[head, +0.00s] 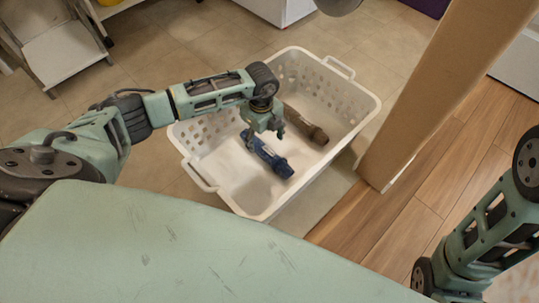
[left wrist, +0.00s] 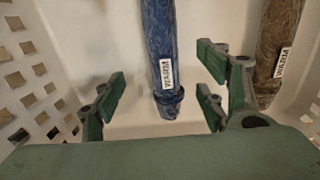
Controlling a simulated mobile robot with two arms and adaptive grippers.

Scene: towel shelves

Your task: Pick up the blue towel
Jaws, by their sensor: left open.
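The blue towel (head: 268,156) is rolled up and lies in the white basket, with a white tag near one end. In the left wrist view the blue towel (left wrist: 160,45) runs down from the top edge, and its near end lies between my finger pairs. My left gripper (head: 268,125) hangs over the basket, just above the blue towel's far part. In the left wrist view my left gripper (left wrist: 160,95) has its green-padded fingers spread wide, with nothing held. My right arm shows at the right edge, but its gripper is out of view.
The white basket (head: 247,213) has perforated walls and stands on the tiled floor. A brown rolled towel (head: 306,125) lies beside the blue one; it also shows in the left wrist view (left wrist: 279,42). A tall tan panel (head: 425,95) stands right of the basket.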

